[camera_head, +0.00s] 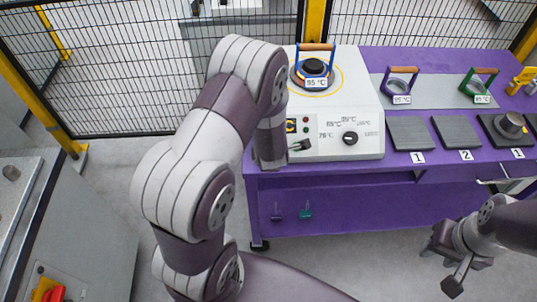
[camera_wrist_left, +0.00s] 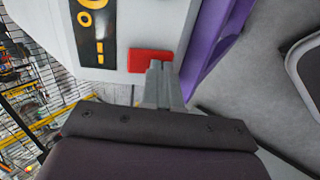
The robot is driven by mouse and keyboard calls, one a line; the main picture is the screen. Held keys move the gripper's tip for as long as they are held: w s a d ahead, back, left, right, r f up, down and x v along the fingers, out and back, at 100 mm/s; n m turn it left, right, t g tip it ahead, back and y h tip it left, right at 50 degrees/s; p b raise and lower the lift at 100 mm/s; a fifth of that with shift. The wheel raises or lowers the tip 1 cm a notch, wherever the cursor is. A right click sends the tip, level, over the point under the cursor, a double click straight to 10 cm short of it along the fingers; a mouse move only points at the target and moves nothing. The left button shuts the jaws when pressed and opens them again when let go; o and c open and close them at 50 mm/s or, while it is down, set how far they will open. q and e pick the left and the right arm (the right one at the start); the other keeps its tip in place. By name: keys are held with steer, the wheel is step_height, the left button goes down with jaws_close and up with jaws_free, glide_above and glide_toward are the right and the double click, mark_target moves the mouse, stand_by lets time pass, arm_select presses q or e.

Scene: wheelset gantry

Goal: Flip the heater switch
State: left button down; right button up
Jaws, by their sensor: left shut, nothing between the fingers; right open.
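The heater is a white box (camera_head: 340,90) on the purple bench, with a dial (camera_head: 350,138) and temperature marks on its front. A small black and yellow switch panel (camera_head: 291,126) is at the front's left side. In the left wrist view, a black plate with yellow marks (camera_wrist_left: 92,30) shows beside a red switch block (camera_wrist_left: 150,61). My left gripper (camera_wrist_left: 157,66) is shut and empty, its tips at the red block's lower edge; I cannot tell whether they touch. In the head view my left arm partly hides that gripper. My right gripper (camera_head: 441,268) is open and empty, low in front of the bench.
A ring with an orange handle (camera_head: 315,66) stands on the heater. Two more handled rings (camera_head: 400,84) (camera_head: 482,84) and dark numbered plates (camera_head: 410,133) are to its right on the purple bench (camera_head: 345,205). A mesh fence (camera_head: 110,60) stands behind.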

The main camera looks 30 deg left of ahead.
arm_select(q)
steer(key=shift+s+d, duration=0.1)
steer(key=shift+s, duration=0.05)
steer(key=shift+w, duration=0.2)
steer(key=shift+r+p, duration=0.7)
steer(key=shift+p, duration=0.05)
